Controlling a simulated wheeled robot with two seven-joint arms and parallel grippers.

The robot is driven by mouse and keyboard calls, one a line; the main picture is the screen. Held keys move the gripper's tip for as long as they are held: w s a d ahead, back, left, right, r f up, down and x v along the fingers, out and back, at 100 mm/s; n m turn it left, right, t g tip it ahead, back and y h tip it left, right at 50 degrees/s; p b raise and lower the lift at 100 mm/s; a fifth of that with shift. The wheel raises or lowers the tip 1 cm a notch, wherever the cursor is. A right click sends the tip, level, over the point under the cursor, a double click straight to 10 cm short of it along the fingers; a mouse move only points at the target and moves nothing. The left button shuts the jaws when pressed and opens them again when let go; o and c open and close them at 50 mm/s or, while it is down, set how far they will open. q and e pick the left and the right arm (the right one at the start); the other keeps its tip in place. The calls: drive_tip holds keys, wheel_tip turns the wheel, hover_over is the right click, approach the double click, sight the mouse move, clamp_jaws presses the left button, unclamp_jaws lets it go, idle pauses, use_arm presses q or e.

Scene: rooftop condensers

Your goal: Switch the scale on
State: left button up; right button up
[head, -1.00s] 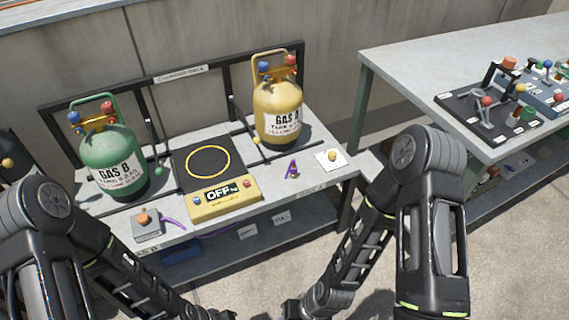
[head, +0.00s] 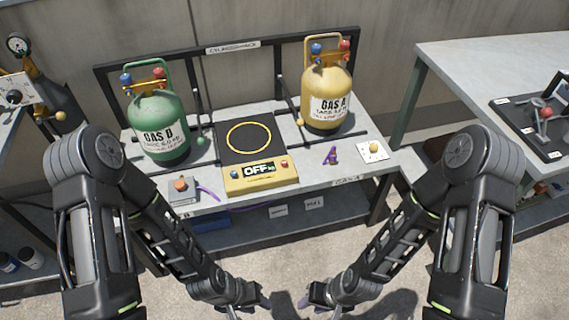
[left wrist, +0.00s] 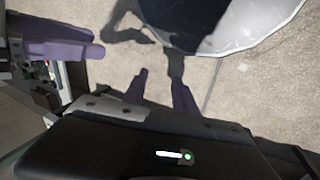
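The scale (head: 262,177) stands on the grey bench between two gas cylinders. It has a black plate with a yellow ring and a yellow front panel. Its display (head: 259,170) reads OFF. A blue button (head: 234,174) is left of the display and a red button (head: 284,163) is right of it. My left gripper (head: 250,305) hangs low in front of the bench, away from the scale. In the left wrist view its purple fingers (left wrist: 160,78) stand apart with nothing between them. My right gripper (head: 305,303) hangs low beside it; its finger gap is unclear.
A green cylinder (head: 157,125) stands left of the scale, a yellow cylinder (head: 326,97) behind right. A grey box with an orange knob (head: 181,185) is at front left. A purple item (head: 330,155) and a white plate with a yellow knob (head: 373,151) are at right. The scale plate is empty.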

use_arm(q)
clamp_jaws()
idle(1.5)
